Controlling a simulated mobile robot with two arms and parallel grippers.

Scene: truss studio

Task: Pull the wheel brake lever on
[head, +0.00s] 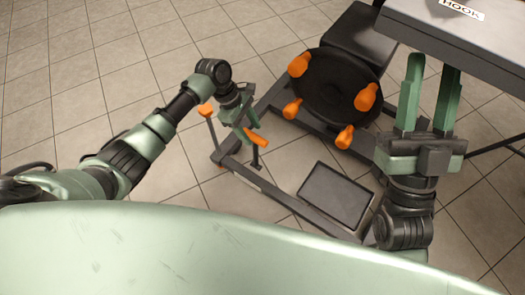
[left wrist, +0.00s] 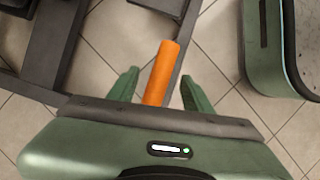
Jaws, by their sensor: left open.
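An orange lever handle (head: 257,137) slants on a short dark post at the left side of the dark frame. In the left wrist view, an orange handle (left wrist: 163,72) stands between the fingers of my left gripper (left wrist: 158,88), with gaps on both sides. In the head view, my left gripper (head: 246,122) is at the slanted handle, with its fingers partly hidden. It is open. A second orange-tipped lever (head: 206,111) stands upright just to the left. My right gripper (head: 430,85) is open and empty, over the right side of the scene.
The dark frame (head: 285,196) carries a round black seat (head: 335,84) with several orange knobs, and a flat dark plate (head: 335,196). A dark box (head: 355,38) stands behind the seat. A grey surface labelled HOOK (head: 450,28) is at the upper right. Tiled floor is clear at the left.

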